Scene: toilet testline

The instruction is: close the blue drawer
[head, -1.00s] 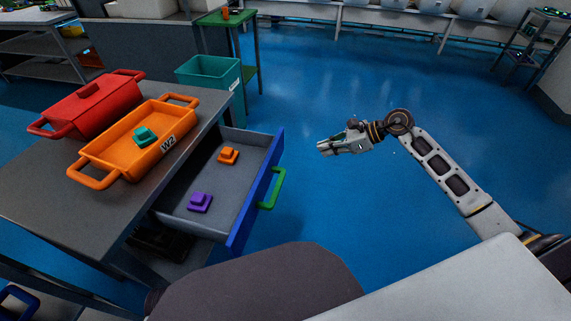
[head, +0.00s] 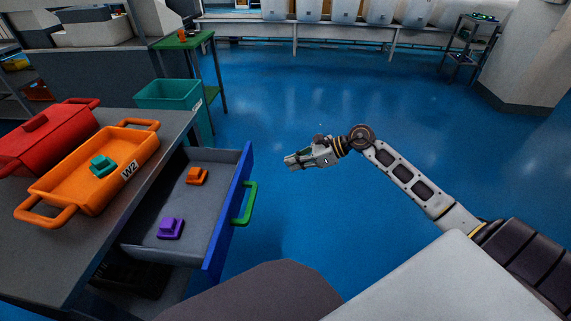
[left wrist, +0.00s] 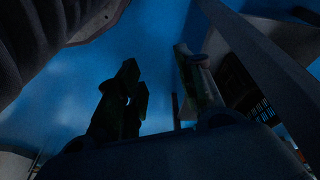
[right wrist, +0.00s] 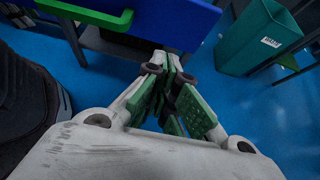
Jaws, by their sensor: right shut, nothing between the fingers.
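The blue drawer (head: 229,214) is pulled out from under the grey table, and its green handle (head: 246,203) is on its front. An orange block (head: 196,176) and a purple block (head: 170,228) lie inside it. In the right wrist view the blue drawer front (right wrist: 165,18) and green handle (right wrist: 118,20) are at the top. My right gripper (head: 290,161) is shut and empty, apart from the handle and to its upper right in the head view. Its fingers also show in the right wrist view (right wrist: 171,66). My left gripper (left wrist: 160,88) shows dark in the left wrist view, with its fingers apart.
An orange tray (head: 45,187) with a teal block and a red lidded container (head: 40,135) stand on the table (head: 75,235). A teal bin (head: 178,97) stands behind the drawer. A green side table (head: 185,40) is farther back. Open blue floor (head: 300,110) lies right of the drawer.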

